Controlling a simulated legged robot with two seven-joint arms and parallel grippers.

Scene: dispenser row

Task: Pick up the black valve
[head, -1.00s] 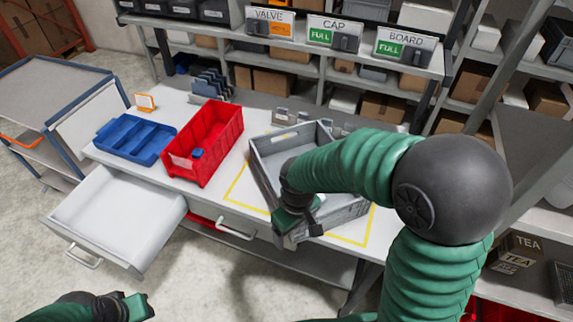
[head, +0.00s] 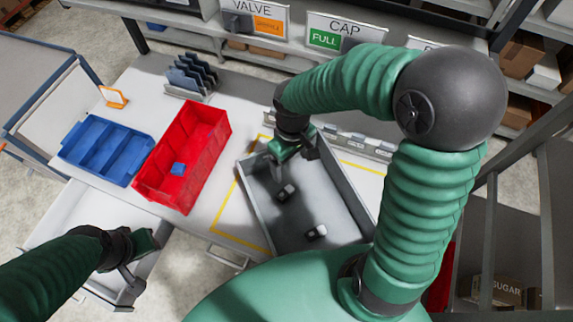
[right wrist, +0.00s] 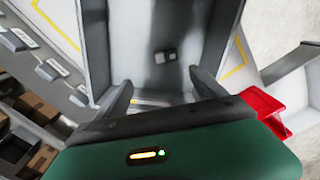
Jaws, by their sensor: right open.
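The grey crate (head: 352,188) stands on the white table. Two small dark pieces with pale faces lie inside it, one nearer my right gripper (head: 286,192) and one nearer the front (head: 316,232). I cannot tell which is the black valve. My right gripper (head: 292,166) is open and empty over the back left of the crate.
A red bin (head: 207,150) with a small blue piece (head: 178,169) stands left of the crate. The open drawer (head: 60,218) juts out in front. VALVE and CAP signs (head: 346,30) hang behind.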

